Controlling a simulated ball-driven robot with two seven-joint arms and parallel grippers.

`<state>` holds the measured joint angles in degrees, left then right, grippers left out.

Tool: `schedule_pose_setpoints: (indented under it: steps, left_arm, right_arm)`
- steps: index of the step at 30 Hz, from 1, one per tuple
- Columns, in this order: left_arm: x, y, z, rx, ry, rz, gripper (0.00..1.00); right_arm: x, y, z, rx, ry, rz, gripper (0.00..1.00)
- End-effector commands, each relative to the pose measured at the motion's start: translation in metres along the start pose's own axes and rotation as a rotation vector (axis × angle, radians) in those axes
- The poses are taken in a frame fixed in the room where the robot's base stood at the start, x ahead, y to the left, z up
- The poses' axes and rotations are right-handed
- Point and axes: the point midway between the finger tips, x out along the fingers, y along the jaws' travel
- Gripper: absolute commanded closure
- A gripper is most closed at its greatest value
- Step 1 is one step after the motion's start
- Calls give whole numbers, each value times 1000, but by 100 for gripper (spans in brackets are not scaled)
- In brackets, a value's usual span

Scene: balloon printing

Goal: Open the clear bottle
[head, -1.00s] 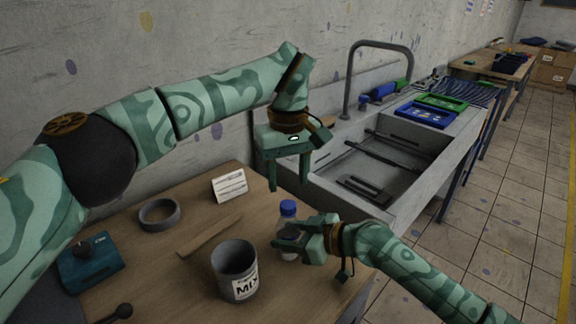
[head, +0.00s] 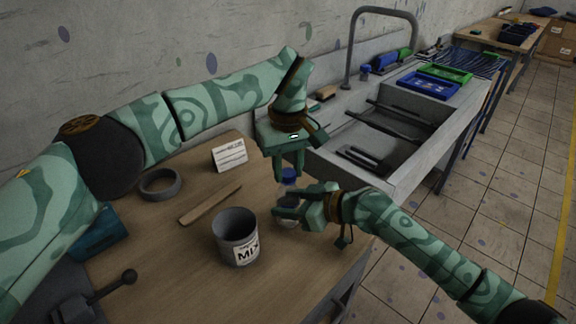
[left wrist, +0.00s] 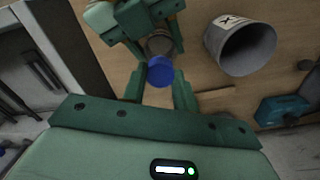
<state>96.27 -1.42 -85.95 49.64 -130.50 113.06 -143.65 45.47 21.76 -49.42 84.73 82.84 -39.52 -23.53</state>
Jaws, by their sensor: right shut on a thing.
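The clear bottle (head: 289,190) stands upright at the table's right edge, with a blue cap (head: 289,174) on top. My right gripper (head: 281,206) is shut on the bottle's body and hides part of it. My left gripper (head: 289,178) points down from above, its two fingers open on either side of the cap. In the left wrist view the cap (left wrist: 160,70) lies between the open fingers (left wrist: 159,90), with gaps visible at its sides. The right gripper (left wrist: 150,40) shows beyond it around the bottle.
A grey cup labelled MIX (head: 236,238) stands left of the bottle. A wooden stick (head: 210,204), a grey ring (head: 161,184) and a white card (head: 229,155) are farther left and back. A sink (head: 400,140) adjoins behind at the right.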

Motion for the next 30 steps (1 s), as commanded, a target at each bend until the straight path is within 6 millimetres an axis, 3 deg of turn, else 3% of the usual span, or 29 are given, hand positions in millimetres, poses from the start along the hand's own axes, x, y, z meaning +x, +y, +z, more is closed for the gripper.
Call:
schedule_pose_setpoints:
  steps: [4, 8, 30]
  left_arm:
    - [0, 0, 0, -47, 0, 0, 99]
    - [-1, 0, 0, -291, 3, 0, 99]
    - [-2, 1, 0, -2605, 0, 3, 99]
  right_arm:
    - [0, 0, 0, 0, 0, 0, 100]
    - [0, 0, 0, 1, 0, 0, 100]
    - [0, -1, 0, -1, 0, -2, 100]
